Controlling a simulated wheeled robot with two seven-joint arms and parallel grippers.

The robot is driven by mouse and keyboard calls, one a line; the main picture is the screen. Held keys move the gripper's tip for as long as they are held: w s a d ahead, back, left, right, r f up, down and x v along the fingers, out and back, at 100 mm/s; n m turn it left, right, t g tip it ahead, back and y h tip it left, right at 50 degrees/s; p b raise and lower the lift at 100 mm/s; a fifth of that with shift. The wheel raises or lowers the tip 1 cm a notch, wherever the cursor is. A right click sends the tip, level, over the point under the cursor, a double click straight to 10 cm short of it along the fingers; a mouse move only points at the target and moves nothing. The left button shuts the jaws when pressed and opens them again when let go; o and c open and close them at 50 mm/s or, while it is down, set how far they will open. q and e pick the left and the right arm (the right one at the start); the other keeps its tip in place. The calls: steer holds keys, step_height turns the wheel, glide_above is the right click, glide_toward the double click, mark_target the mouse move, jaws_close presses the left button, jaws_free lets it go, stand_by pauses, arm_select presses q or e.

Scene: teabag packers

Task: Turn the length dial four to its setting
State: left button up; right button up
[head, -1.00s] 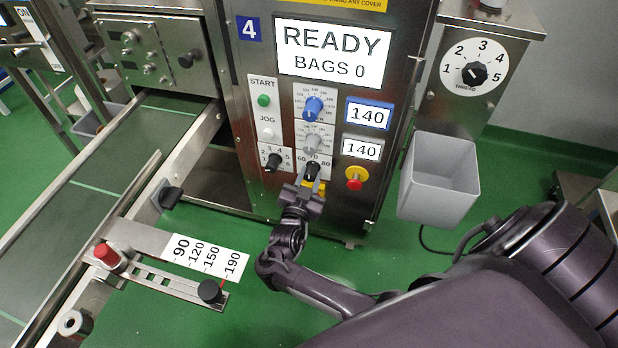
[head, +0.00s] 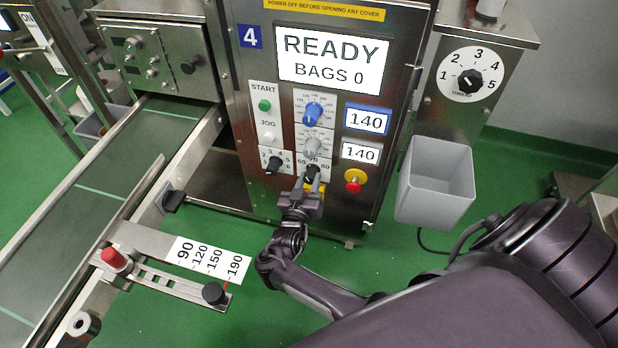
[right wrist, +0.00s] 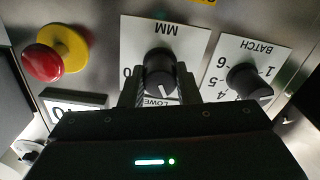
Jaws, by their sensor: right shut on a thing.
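The machine front (head: 340,100) bears a blue 4. Its lowest right dial is a black knob (head: 312,173) on a white plate reading 60, 70, 80. In the right wrist view this knob (right wrist: 159,70) sits on a plate marked MM, its white pointer line facing the gripper side. My right gripper (head: 307,187) reaches up to it from below. In the right wrist view its fingers (right wrist: 160,85) stand on both sides of the knob, shut on it. The gripper hides part of the scale. My left gripper is not in view.
Close by are the batch dial (head: 272,163), a grey dial (head: 312,147), a blue dial (head: 313,113) and a red stop button (head: 354,181). Two displays (head: 366,119) read 140. The screen (head: 333,60) reads READY, BAGS 0. A grey bin (head: 437,180) hangs at right.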

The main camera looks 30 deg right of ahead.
steer(key=shift+r+n+p, duration=0.1)
steer(key=shift+n+p, duration=0.2)
steer(key=shift+n, duration=1.4)
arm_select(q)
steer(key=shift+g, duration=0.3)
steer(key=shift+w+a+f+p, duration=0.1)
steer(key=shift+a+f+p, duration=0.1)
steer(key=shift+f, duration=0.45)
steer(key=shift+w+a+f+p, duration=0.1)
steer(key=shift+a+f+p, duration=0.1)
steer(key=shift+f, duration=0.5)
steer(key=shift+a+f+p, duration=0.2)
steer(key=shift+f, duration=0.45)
arm_select(e)
steer(key=shift+n, duration=1.4)
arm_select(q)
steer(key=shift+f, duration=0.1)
arm_select(e)
steer(key=o, duration=1)
steer(key=shift+s, duration=0.1)
